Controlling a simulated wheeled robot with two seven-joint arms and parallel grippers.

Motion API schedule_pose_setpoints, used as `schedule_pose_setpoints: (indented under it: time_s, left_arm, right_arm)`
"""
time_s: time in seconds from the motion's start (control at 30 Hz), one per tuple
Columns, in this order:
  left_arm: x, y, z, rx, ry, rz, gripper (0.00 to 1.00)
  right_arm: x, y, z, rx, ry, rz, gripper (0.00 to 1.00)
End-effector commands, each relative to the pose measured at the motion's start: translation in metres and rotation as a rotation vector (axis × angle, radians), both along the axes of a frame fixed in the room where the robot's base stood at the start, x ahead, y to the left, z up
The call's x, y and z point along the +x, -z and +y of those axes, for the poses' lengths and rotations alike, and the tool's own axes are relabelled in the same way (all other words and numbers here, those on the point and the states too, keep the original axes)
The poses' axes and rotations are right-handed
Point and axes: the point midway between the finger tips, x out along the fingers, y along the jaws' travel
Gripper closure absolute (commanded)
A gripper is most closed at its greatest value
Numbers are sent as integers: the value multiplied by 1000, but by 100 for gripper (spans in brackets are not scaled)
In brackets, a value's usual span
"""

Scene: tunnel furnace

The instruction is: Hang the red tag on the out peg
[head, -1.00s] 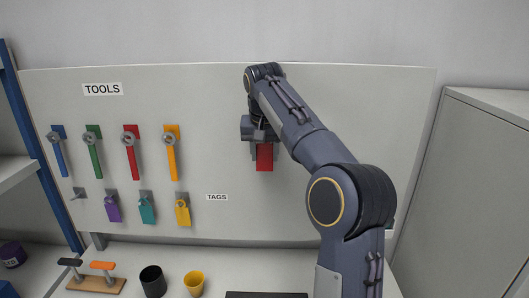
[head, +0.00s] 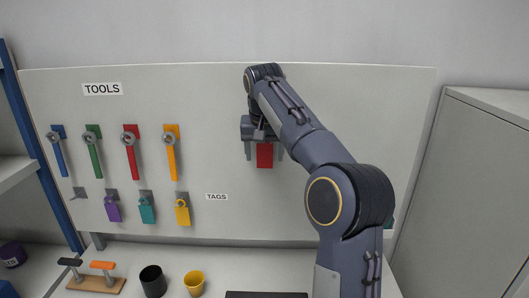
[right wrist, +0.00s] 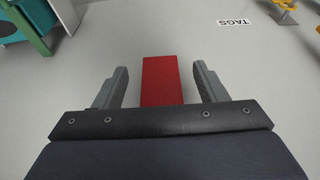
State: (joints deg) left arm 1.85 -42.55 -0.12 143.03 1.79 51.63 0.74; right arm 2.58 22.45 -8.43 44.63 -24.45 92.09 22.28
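The red tag (head: 265,155) is a flat red plate upright against the board, right of the TAGS label. It also shows in the right wrist view (right wrist: 162,80), between the fingers. My right gripper (head: 264,152) is open, with one finger on each side of the tag and a gap to both in the right wrist view (right wrist: 161,88). The tag's upper end and any peg behind it are hidden by the gripper, so I cannot tell what holds it. My left gripper is not in view.
The board (head: 330,210) carries several hanging tools and purple, teal and yellow tags (head: 182,213) at left. One bare peg (head: 79,193) shows at lower left. A black cup (head: 153,281) and yellow cup (head: 194,283) stand below. A grey cabinet (head: 475,190) is at right.

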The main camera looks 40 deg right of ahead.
Motion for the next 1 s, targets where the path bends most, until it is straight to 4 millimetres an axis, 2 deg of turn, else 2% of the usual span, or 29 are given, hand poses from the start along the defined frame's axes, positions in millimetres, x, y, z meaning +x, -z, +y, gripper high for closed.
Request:
schedule_pose_setpoints:
  time_s: [0.27, 0.6, 0.8, 1.0]
  left_arm:
    - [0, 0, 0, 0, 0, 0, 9]
    - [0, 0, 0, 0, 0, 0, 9]
    - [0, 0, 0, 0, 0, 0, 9]
    - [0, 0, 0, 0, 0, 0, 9]
  right_arm:
    - [-1, -4, 1, -1, 0, -1, 35]
    - [-12, -56, 12, -1, 0, -3, 35]
    - [-17, -71, 15, -1, 0, -2, 35]
    - [-18, -74, 16, 1, 0, 1, 35]
